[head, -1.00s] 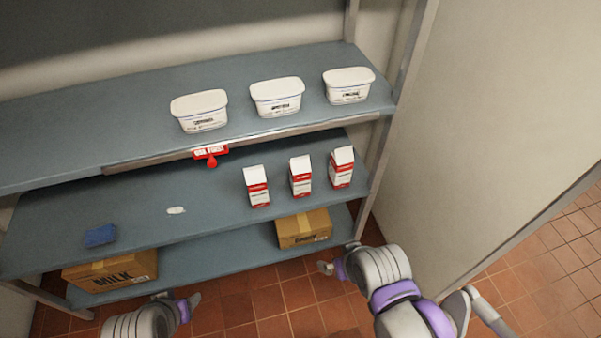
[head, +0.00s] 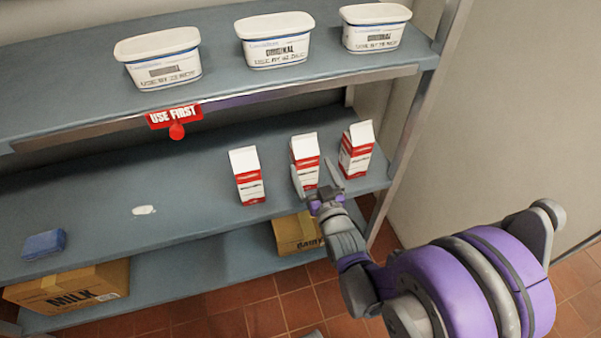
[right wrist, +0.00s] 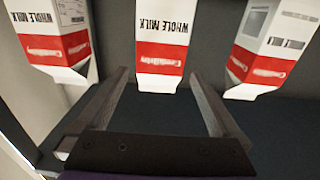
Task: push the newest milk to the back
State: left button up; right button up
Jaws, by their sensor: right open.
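Three red-and-white milk cartons stand upright on the middle shelf: a left one (head: 247,178), a middle one (head: 304,152) and a right one (head: 356,152). My right gripper (head: 314,176) is open, its fingers pointing at the middle carton from the front. In the right wrist view the middle carton (right wrist: 162,45) shows "WHOLE MILK" between and beyond the open fingers (right wrist: 158,76); a carton shows on each side. I cannot tell whether the fingers touch it. No date is readable on any carton. My left gripper is out of view.
Several things surround the cartons: white tubs (head: 275,42) on the shelf above, a red "USE FIRST" tag (head: 174,117) on its edge, a blue block (head: 44,243) and a white patch (head: 144,210) on the middle shelf. Boxes (head: 70,287) sit below.

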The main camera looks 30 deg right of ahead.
aim_at(301, 142)
jog(key=shift+w+d+r, duration=0.1)
jog(key=shift+w, duration=0.25)
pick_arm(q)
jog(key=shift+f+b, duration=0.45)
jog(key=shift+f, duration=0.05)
pick_arm(e)
jog(key=x, duration=0.9)
jog(key=shift+w, duration=0.35)
jog(key=shift+c, duration=0.2)
